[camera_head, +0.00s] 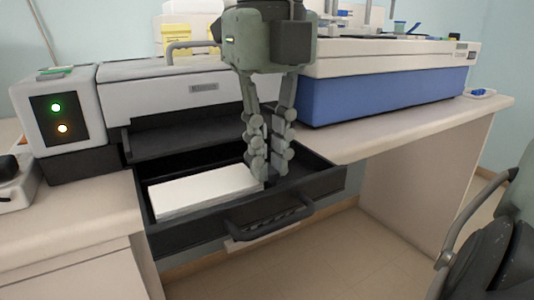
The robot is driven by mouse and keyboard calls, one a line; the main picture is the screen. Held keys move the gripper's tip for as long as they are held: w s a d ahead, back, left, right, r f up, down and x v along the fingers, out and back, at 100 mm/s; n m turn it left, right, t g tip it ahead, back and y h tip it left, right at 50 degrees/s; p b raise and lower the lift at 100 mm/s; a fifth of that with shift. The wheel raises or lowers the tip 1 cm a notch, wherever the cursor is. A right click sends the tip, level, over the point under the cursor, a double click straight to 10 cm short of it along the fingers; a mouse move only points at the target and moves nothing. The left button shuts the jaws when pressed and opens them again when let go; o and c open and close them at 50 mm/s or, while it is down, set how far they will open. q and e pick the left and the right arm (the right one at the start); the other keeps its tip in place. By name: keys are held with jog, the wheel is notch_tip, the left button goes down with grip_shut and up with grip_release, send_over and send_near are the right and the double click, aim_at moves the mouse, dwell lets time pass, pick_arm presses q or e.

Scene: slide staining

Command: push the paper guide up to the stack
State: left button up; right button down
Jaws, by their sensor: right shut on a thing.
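The white paper stack (205,191) lies flat in the left part of the open dark drawer tray (328,184). My right gripper (267,178) points down into the tray at the right end of the stack. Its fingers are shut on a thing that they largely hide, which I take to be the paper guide. The left finger is close to the right edge of the stack; whether the guide touches the paper cannot be told. My left gripper is not in view.
The tray's black handle (270,217) juts out at the front. The printer body (190,100) stands behind the tray. A box with two lights (60,118) is at the left, and a blue and white machine (390,88) at the right. A dark chair-like thing (495,240) is at lower right.

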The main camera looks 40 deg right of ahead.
jog(key=shift+w+a+r, duration=0.1)
jog(key=shift+w+a, duration=0.05)
jog(key=shift+a, duration=0.35)
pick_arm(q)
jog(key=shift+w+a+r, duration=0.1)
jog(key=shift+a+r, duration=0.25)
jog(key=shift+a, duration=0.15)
pick_arm(e)
jog(key=shift+d, duration=0.1)
jog(key=c, duration=1.5)
grip_release()
jog(key=shift+c, duration=0.2)
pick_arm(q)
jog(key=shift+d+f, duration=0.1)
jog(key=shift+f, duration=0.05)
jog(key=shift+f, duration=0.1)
pick_arm(e)
notch_tip(320, 180, up, 12)
